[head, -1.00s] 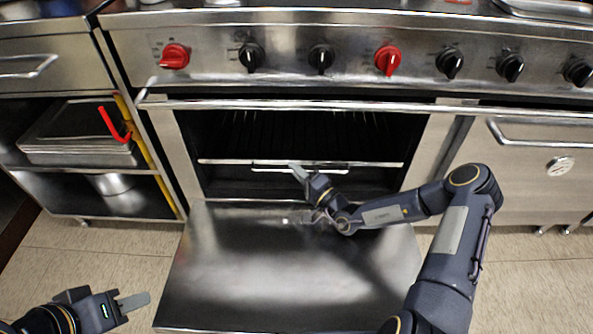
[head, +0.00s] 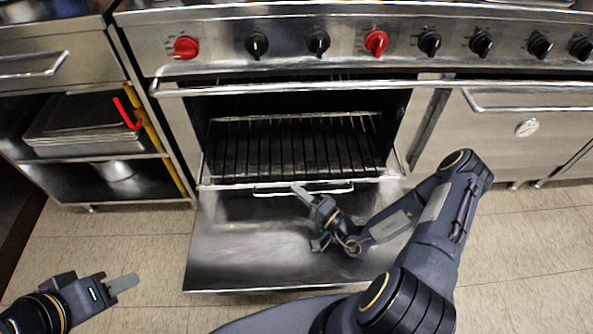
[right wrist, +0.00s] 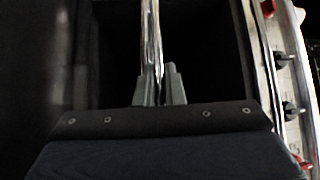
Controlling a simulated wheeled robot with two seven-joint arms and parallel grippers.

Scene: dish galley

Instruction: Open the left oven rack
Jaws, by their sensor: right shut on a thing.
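The left oven stands open, its door (head: 230,265) folded down flat. The wire oven rack (head: 285,150) is slid partly out over the door, with a handle bar (head: 270,190) at its front. My right gripper (head: 300,190) is shut on the front bar of the rack, near the middle. In the right wrist view the shiny bar (right wrist: 151,45) runs between the two fingers (right wrist: 158,90). My left gripper (head: 122,284) is over the floor at the lower left, away from the oven. I cannot tell whether its fingers are apart.
A shelf unit with trays (head: 85,128) stands at the left. A closed oven door (head: 500,135) is at the right. Tiled floor (head: 510,255) is clear.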

